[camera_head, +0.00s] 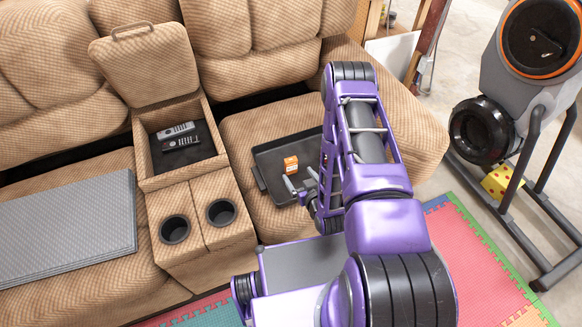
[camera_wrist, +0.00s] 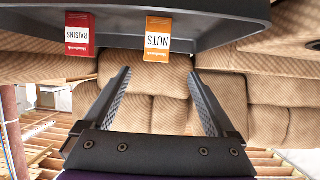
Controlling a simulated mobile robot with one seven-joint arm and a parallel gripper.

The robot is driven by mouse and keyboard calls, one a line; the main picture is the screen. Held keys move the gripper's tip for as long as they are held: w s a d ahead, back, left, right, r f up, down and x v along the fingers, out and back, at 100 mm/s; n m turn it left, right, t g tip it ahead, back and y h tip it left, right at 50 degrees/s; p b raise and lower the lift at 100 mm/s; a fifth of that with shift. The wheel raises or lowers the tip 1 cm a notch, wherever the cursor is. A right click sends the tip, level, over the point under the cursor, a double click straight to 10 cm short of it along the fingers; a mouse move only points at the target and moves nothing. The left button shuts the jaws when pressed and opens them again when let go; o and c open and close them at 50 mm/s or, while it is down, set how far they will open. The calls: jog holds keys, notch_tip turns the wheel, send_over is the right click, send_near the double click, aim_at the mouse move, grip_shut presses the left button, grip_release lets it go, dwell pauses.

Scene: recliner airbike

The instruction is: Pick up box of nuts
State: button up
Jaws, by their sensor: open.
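The box of nuts (camera_head: 291,163) is a small orange and white box standing on a dark tray (camera_head: 264,160) on the recliner seat. In the wrist view the box of nuts (camera_wrist: 157,42) appears upside down, its label reading NUTS, beyond the gap between my fingertips. My gripper (camera_head: 300,180) is open and empty, close to the near side of the box in the head view. The wrist view also shows my gripper (camera_wrist: 160,76) with both fingers apart and nothing between them. My arm hides the right part of the tray in the head view.
A red raisins box (camera_wrist: 79,36) stands on the tray beside the nuts. The tray has a raised rim. Left of it is a console with cup holders (camera_head: 221,212) and an open compartment holding remotes (camera_head: 180,137). An exercise bike (camera_head: 525,90) stands at right.

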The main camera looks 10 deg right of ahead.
aim_at(292, 163)
jog(key=x, duration=0.4)
jog(key=b+x, duration=0.1)
jog(key=x, duration=0.3)
jog(key=shift+w+d, duration=0.2)
jog(key=shift+w, duration=0.15)
jog(key=c, duration=1.4)
